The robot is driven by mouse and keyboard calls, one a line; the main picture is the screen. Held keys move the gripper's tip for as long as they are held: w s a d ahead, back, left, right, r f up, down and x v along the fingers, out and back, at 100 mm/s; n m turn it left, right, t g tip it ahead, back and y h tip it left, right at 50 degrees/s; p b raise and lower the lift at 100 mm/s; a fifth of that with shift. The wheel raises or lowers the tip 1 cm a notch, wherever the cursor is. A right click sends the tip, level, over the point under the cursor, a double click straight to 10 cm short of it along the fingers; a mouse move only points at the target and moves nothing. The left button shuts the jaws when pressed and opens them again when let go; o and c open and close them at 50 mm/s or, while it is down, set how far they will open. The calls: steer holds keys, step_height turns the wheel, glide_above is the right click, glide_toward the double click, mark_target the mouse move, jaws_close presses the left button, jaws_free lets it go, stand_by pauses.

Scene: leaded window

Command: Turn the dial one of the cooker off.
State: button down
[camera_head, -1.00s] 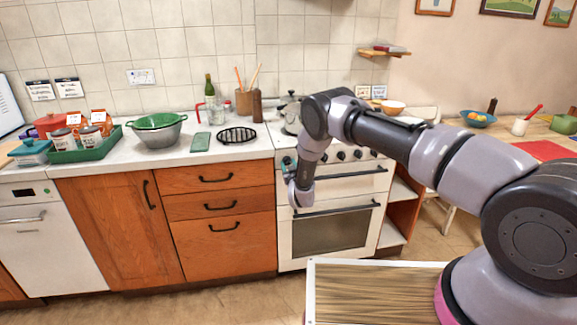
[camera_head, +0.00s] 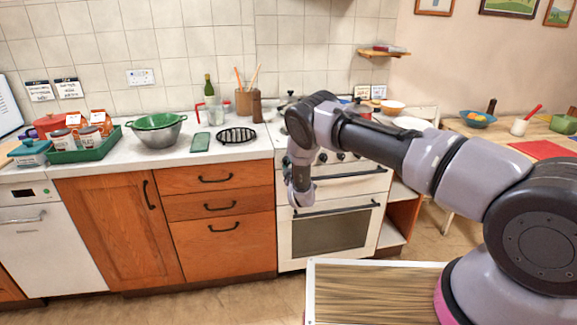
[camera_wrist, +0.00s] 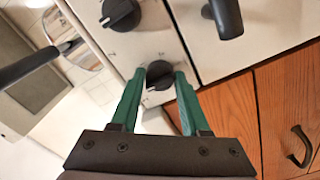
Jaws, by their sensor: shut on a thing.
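The white cooker (camera_head: 318,241) stands right of the wooden drawers, with a row of black dials on its front panel. In the wrist view, my gripper (camera_wrist: 160,74) has its two green fingers on either side of the black end dial (camera_wrist: 159,76), the one nearest the drawers. The fingers are shut on this dial, which has a raised grip bar. A second black dial (camera_wrist: 121,14) sits farther along the panel, apart from the fingers. In the head view my arm hides the fingers and the held dial.
The oven handle (camera_head: 338,208) crosses the cooker front below the panel. The wrist view shows a dark handle end (camera_wrist: 224,17) right of the dials. Drawers (camera_head: 218,205) with black pulls adjoin on the left. A wood-topped surface (camera_head: 375,290) stands in front of the cooker.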

steer(key=shift+n, duration=0.4)
steer(key=shift+c, duration=1.9)
jaws_free()
steer(key=v, duration=1.1)
